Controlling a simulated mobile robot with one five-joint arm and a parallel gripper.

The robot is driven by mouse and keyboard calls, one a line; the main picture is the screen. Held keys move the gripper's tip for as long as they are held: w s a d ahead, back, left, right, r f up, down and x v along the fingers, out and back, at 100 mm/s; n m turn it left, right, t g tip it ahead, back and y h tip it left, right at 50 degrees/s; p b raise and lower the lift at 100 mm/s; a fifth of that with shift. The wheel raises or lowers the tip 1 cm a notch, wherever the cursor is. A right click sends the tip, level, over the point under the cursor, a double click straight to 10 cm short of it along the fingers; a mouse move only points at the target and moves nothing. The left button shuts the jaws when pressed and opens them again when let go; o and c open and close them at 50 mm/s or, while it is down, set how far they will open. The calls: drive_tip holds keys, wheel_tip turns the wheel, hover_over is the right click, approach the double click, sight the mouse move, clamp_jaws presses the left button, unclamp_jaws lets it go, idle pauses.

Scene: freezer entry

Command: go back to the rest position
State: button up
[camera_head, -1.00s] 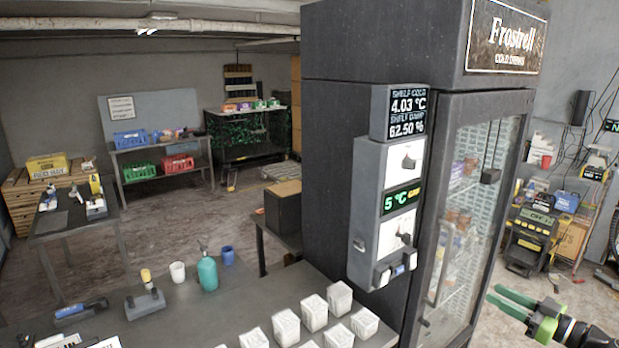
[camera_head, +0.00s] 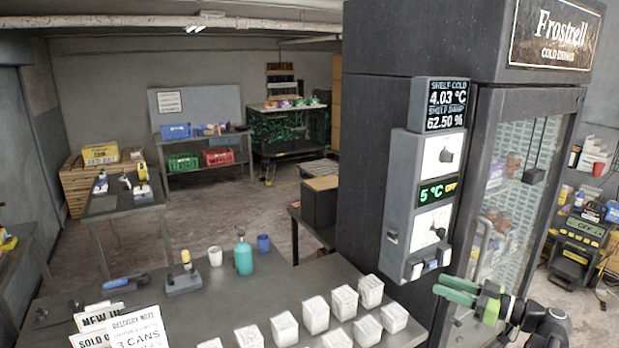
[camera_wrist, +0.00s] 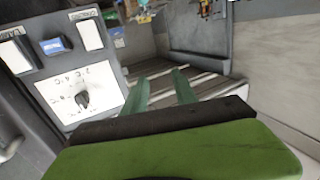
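My gripper (camera_head: 444,286) has two green fingers pointing left, in front of the lower part of the glass-door fridge (camera_head: 530,160). In the wrist view my gripper (camera_wrist: 158,82) has its fingers apart with nothing between them. The grey control panel (camera_head: 420,200) on the fridge's side is left of and above the fingertips. In the wrist view a panel dial (camera_wrist: 83,99) and switches (camera_wrist: 54,46) are left of the fingers. I cannot tell the exact gap between fingers and fridge. The fingers look clear of the panel.
A dark table (camera_head: 290,290) in front holds several white cubes (camera_head: 316,314), a teal bottle (camera_head: 243,256), cups and paper signs (camera_head: 138,330). A yellow-black case (camera_head: 575,250) stands at the right. Open floor (camera_head: 200,225) lies beyond the table.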

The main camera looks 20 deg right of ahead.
drive_tip(key=w+a+f+n+g+y+b, duration=0.1)
drive_tip(key=w+a+f+n+g, duration=0.2)
drive_tip(key=a, duration=0.7)
drive_tip(key=w+a+f+g+y+b, duration=0.1)
drive_tip(key=w+a+f+g, duration=0.3)
drive_tip(key=a, duration=0.6)
drive_tip(key=w+a+f+n+g+h+b, duration=0.1)
drive_tip(key=a+f+g, duration=0.2)
drive_tip(key=a+f, duration=0.45)
drive_tip(key=a+f+g+h+b, duration=0.15)
drive_tip(key=a+f, duration=0.25)
drive_tip(key=a, duration=0.6)
drive_tip(key=s+a+f+m+g+h, duration=0.1)
drive_tip(key=a+f, duration=0.1)
drive_tip(key=f, duration=0.1)
drive_tip(key=s+a+f+m+g+h+b, duration=0.1)
drive_tip(key=a+f+h, duration=0.1)
drive_tip(key=f, duration=0.1)
drive_tip(key=s+a+f+m+g+h, duration=0.1)
drive_tip(key=s+a+f+h, duration=0.1)
drive_tip(key=f, duration=0.1)
drive_tip(key=shift+a+f+b, duration=0.25)
drive_tip(key=shift+a+b, duration=0.05)
drive_tip(key=shift+b, duration=0.05)
drive_tip(key=d+f+m+h, duration=0.1)
drive_tip(key=d+m+h, duration=0.4)
drive_tip(key=d+m, duration=0.3)
drive_tip(key=shift+d+f, duration=0.4)
drive_tip(key=shift+d, duration=0.1)
